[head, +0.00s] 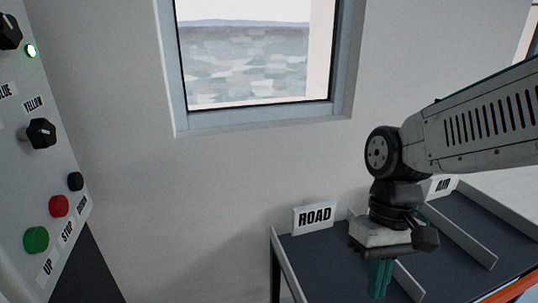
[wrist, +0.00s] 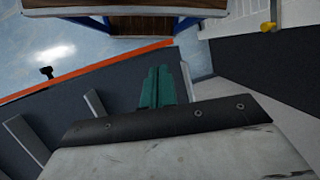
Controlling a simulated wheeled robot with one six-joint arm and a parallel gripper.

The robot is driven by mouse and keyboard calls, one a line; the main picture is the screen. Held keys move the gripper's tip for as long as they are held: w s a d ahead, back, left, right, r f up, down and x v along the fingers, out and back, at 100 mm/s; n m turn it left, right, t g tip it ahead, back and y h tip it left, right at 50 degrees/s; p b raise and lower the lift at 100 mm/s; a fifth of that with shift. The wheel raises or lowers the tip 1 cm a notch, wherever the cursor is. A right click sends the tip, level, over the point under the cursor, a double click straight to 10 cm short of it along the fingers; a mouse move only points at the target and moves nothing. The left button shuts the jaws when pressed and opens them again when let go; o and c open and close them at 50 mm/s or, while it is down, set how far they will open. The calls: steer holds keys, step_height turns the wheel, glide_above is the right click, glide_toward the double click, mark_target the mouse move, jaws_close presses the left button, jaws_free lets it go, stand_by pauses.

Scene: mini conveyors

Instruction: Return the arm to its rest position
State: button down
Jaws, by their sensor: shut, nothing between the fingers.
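My gripper (head: 379,279) hangs at the end of my arm, pointing down, above the dark sorting table (head: 318,250) with lane dividers. Its teal fingers are together and hold nothing. In the wrist view, the closed teal fingers (wrist: 158,88) show over the dark table surface. My arm reaches in from the right side of the head view, with its wrist bent downward. How far the fingertips are above the table is hard to tell.
A ROAD sign (head: 314,218) stands at the table's back edge, and a sign reading AIR (head: 443,185) is behind my arm. A control panel (head: 30,150) with knobs and buttons is at left. An orange edge (head: 515,290) borders the table. A window (head: 255,55) is behind.

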steer(key=s+d+r+m+t, duration=0.2)
steer(key=s+d+r+t, duration=0.2)
steer(key=d+r, duration=0.3)
steer(key=shift+s+d+m+t+h, duration=0.2)
steer(key=shift+d+m+t+h, duration=0.3)
steer(key=shift+d, duration=0.55)
stand_by(1.0)
